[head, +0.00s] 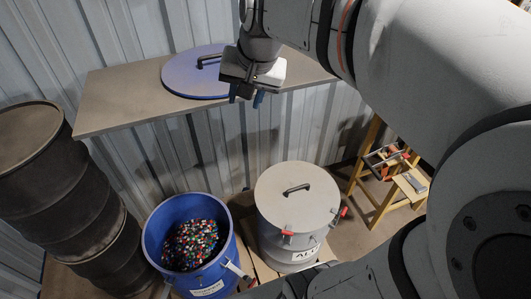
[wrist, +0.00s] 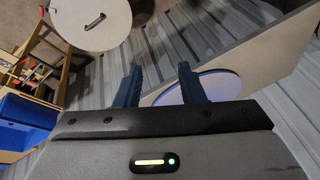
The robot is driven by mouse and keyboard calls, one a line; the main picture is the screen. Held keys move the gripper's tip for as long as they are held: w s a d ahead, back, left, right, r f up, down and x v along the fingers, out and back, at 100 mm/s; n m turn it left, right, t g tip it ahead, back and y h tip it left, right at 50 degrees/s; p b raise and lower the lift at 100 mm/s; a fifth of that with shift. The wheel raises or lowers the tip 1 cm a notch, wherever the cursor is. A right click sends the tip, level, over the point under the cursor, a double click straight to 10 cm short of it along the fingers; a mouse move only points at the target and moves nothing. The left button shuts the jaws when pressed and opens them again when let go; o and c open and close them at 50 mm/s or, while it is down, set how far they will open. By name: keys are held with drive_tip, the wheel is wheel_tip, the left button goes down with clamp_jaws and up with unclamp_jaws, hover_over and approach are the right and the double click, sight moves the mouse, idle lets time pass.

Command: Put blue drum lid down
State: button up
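The blue drum lid (head: 186,74) lies flat on the wall shelf (head: 120,100), its black handle on top. Part of it also shows in the wrist view (wrist: 212,86), partly behind a finger. My gripper (head: 247,97) is in front of the shelf edge, to the right of the lid and apart from it. Its two blue fingers (wrist: 160,88) are spread with nothing between them.
A grey drum with a closed lid (head: 296,197) and red clamps stands right of the blue drum. Dark barrels (head: 70,210) are stacked at the left. A yellow step stool (head: 376,203) holding tools stands at the right. The shelf's left part is clear.

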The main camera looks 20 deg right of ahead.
drive_tip(key=s+f+n+h, duration=0.1)
drive_tip(key=s+f+n, duration=0.4)
drive_tip(key=s, duration=0.8)
wheel_tip(320, 180, down, 3)
drive_tip(key=shift+s+d+r, duration=0.1)
drive_tip(key=shift+s+d, duration=0.05)
drive_tip(key=shift+s, duration=0.1)
